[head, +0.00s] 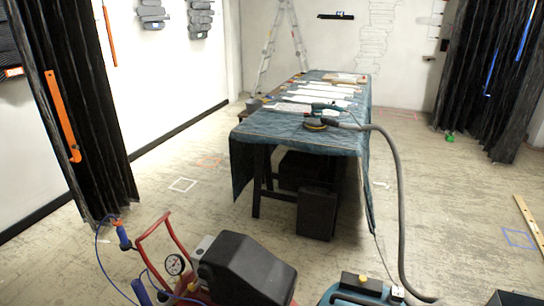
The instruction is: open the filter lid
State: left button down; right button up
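No part that I can clearly name as the filter lid shows in the head view. A compressor with a black housing (245,268), a red handle (158,232) and a round gauge (175,264) stands at the bottom, cut off by the lower edge. A blue and black machine (352,292), perhaps a vacuum, stands to its right, with only its top showing. I cannot tell which machine carries the lid, or whether the lid is open. Neither of my grippers is in view.
A table under a blue cover (270,130) stands mid-room, with a sander (322,117) and boards on top. A grey hose (396,190) hangs to the floor. Black boxes (317,212) stand beneath. Dark curtains (85,110) hang left and right. Floor left of the table is mostly clear.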

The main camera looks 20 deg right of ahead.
aim_at(362, 284)
jog(key=z, duration=1.35)
